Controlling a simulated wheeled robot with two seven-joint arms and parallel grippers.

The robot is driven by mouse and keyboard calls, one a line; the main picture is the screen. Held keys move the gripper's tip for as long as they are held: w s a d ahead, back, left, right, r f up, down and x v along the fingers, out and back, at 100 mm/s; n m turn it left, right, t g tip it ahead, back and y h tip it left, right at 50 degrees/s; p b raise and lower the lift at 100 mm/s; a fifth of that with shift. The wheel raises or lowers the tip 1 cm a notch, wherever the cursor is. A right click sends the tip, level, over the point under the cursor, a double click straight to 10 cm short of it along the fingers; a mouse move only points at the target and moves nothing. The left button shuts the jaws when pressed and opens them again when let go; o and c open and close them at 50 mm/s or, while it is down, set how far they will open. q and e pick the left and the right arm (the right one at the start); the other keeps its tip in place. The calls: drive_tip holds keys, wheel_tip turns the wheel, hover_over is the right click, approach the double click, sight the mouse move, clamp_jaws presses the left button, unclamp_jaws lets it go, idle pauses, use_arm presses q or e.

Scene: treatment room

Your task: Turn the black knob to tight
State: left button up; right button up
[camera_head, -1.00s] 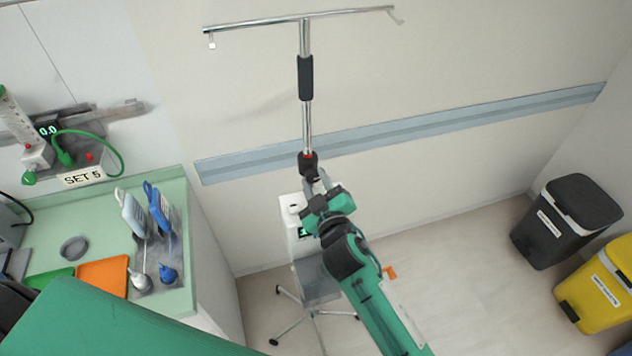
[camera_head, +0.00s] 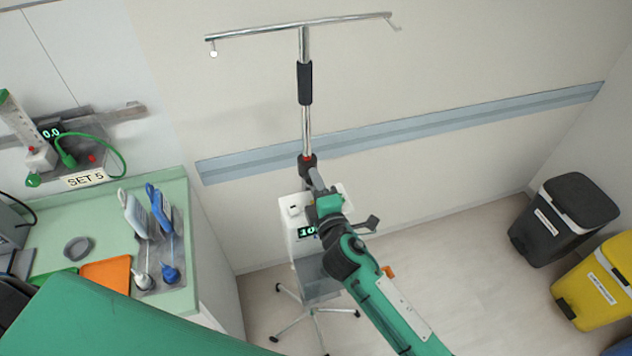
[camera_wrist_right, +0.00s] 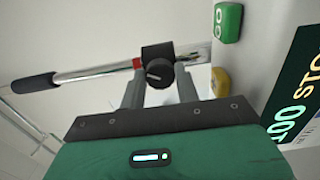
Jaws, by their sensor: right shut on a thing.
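The black knob (camera_wrist_right: 157,72) sits on a black collar on the chrome pole, beside a red band, in the right wrist view. My right gripper (camera_wrist_right: 160,84) has its two grey fingers on either side of the knob and is shut on it. In the head view the black collar (camera_head: 308,163) shows on the pole (camera_head: 306,131), with my right gripper (camera_head: 317,184) against it from below. The knob itself is hidden there by the gripper. My left gripper is not in view.
The pole rises from a white pump unit (camera_head: 298,245) with a lit display, on a wheeled base (camera_head: 318,312). A green counter (camera_head: 187,215) with probes and trays stands left. Black (camera_head: 560,225) and yellow (camera_head: 600,285) bins stand right.

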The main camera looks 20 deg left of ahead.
drive_tip(key=n+p, duration=0.1)
drive_tip(key=n, duration=0.4)
drive_tip(key=shift+n+p, duration=0.35)
drive_tip(key=shift+n, duration=0.05)
drive_tip(key=shift+f, duration=0.1)
idle(0.3)
drive_tip(key=o, duration=1)
drive_tip(key=shift+b+v, duration=2.25)
drive_tip(key=shift+v, duration=4.7)
